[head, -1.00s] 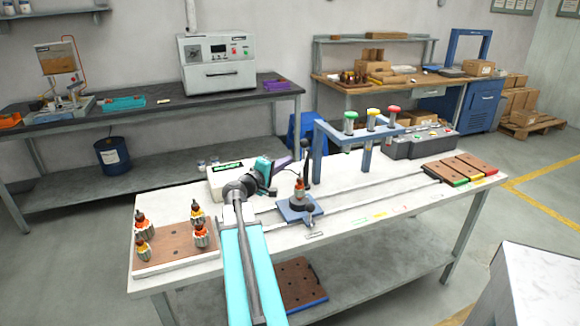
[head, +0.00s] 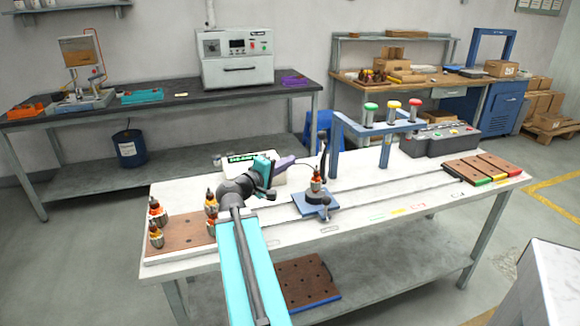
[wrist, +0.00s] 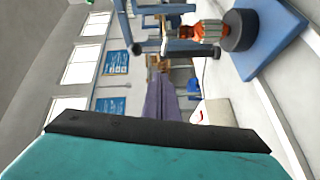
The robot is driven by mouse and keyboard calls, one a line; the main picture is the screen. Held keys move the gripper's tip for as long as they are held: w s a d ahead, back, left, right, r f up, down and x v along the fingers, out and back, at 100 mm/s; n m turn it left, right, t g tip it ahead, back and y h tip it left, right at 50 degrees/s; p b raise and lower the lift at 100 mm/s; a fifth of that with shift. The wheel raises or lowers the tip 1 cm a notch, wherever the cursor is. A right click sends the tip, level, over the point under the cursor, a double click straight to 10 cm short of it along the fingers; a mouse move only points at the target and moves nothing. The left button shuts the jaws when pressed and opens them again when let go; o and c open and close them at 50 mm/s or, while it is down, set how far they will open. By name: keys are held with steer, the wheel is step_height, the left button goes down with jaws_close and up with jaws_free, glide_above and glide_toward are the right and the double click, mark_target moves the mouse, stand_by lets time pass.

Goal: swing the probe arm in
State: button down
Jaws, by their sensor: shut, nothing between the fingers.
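The winding station's blue base plate (head: 309,207) stands near the middle of the white bench. An armature (head: 316,183) with an orange winding stands upright on its round dark holder, and also shows in the wrist view (wrist: 203,31). A dark upright post (head: 323,162) beside it seems to be the probe arm. In the wrist view a bar with a dark ball end (wrist: 137,48) reaches toward the armature; I cannot tell if it touches. My gripper (head: 292,160) has purple fingers, shut and empty, left of the post and apart from it. The fingers also show in the wrist view (wrist: 162,96).
A blue frame (head: 366,130) with green, yellow and red caps stands behind and right. Several armatures stand on a brown board (head: 178,237) at left. The bench's right front is mostly clear.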

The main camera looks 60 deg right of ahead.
steer(key=shift+a+f+b, duration=0.15)
steer(key=shift+a+b, duration=0.5)
steer(key=shift+b, duration=1.15)
steer(key=shift+a+r+b, duration=0.2)
steer(key=shift+a+b, duration=0.1)
steer(key=shift+b, duration=0.3)
